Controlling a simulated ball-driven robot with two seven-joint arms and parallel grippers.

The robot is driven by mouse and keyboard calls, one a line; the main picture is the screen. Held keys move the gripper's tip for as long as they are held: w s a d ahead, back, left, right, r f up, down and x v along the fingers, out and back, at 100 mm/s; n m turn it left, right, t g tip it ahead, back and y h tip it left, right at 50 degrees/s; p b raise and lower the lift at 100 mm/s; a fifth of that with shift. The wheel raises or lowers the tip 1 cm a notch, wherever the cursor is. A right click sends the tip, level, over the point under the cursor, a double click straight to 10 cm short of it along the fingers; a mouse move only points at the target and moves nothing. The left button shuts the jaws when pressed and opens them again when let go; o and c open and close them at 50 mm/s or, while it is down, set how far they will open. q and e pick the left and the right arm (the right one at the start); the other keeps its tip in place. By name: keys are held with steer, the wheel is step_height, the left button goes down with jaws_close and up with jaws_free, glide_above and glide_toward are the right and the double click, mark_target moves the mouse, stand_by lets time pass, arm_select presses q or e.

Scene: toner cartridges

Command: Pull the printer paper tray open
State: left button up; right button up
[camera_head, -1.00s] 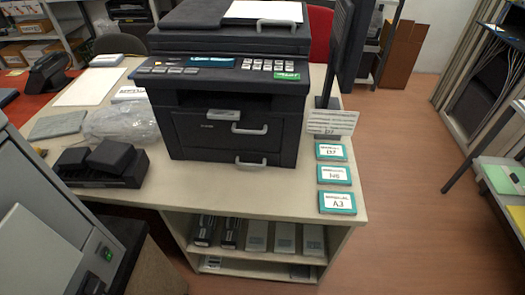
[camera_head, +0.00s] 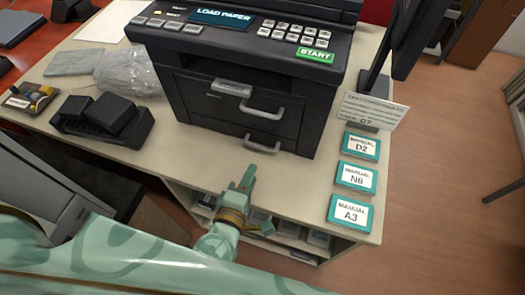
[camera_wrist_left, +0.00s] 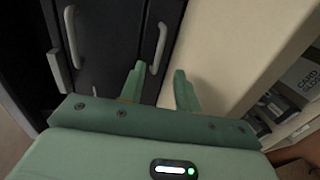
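The black printer (camera_head: 190,95) stands on the cabinet top, its display reading LOAD PAPER. Its front has an upper handle (camera_head: 262,109) beside a grey latch (camera_head: 232,88). Below is the paper tray with a lower handle (camera_head: 262,143); the tray looks shut. My left gripper (camera_head: 257,198) is in front of and below that handle, open and empty. In the left wrist view, the open fingers (camera_wrist_left: 158,82) point toward the lower handle (camera_wrist_left: 157,48), apart from it as far as I can tell. The upper handle (camera_wrist_left: 71,35) shows farther left. My right gripper is out of view.
Three teal manual boxes, D2 (camera_head: 361,146), N6 (camera_head: 356,178) and A3 (camera_head: 350,213), lie right of the printer by a sign (camera_head: 372,110). A black device (camera_head: 103,121) and plastic-wrapped item (camera_head: 128,72) are left. Open shelves (camera_head: 285,232) lie below the front edge.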

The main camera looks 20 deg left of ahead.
arm_select(q)
steer(key=b+x, duration=0.1)
steer(key=x, duration=0.8)
steer(key=shift+w, duration=0.1)
jaws_close()
